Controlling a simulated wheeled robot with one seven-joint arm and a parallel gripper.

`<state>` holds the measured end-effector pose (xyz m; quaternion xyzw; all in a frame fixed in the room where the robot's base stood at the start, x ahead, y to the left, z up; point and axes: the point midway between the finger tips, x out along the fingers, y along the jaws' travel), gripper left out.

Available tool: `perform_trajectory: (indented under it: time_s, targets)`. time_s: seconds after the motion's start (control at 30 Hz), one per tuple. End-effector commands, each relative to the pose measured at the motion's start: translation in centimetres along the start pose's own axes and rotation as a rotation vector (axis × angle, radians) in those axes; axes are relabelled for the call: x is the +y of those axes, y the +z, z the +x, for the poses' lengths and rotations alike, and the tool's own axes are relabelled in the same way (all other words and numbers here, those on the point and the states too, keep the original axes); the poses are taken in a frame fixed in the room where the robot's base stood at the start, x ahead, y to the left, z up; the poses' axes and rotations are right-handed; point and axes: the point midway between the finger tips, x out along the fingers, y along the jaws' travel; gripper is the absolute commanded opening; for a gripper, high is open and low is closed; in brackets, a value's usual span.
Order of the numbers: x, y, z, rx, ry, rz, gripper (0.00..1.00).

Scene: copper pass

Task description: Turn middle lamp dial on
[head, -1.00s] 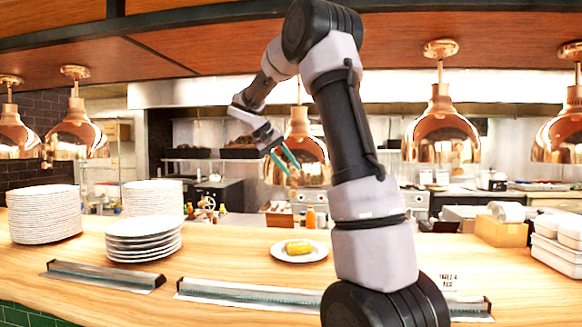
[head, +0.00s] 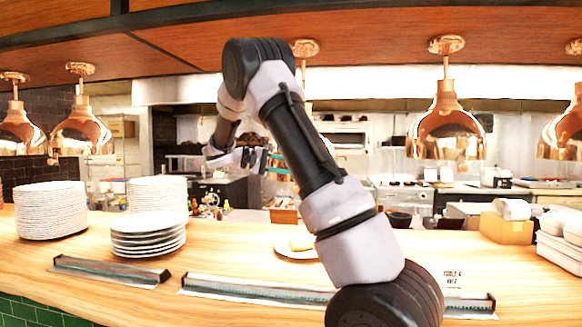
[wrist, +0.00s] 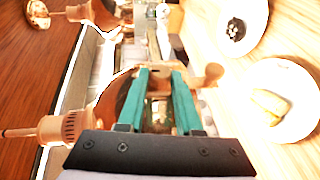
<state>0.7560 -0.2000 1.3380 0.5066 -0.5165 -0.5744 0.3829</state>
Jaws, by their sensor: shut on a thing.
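The middle lamp is a copper heat lamp. In the head view my arm hides its shade, and its ceiling mount (head: 305,48) shows above. In the wrist view the lamp's cap (wrist: 66,128) is at the lower left, with the shade (wrist: 108,100) behind my fingers. A copper-coloured dial knob (wrist: 213,73) sticks out just right of the fingertips. My gripper (wrist: 160,72) has two teal fingers closed on the dial, with a small gap between them; the exact contact is hard to see. In the head view the gripper is mostly behind my arm.
Other copper lamps hang at the left (head: 82,132) and right (head: 446,128). Stacks of white plates (head: 148,237) stand on the left of the wooden counter (head: 230,252). A plate with yellow food (head: 296,250) sits mid-counter. A cardboard box (head: 506,228) is at the right.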

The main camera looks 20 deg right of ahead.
Motion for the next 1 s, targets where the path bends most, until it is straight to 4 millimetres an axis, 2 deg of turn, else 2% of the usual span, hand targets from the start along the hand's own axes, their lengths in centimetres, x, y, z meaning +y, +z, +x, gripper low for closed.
perform_trajectory:
  time_s: [0.63, 0.67, 0.7, 0.73, 1.0]
  targets:
    - [-0.22, 0.06, 0.01, -0.003, 0.045, -0.021, 0.00]
    - [-0.22, 0.06, 0.01, -0.003, 0.045, -0.021, 0.41]
    - [-0.22, 0.06, 0.01, -0.003, 0.045, -0.021, 0.57]
    - [-0.21, 0.06, 0.01, -0.003, 0.045, -0.021, 0.64]
    - [-0.16, 0.02, 0.01, -0.002, 0.045, -0.020, 0.64]
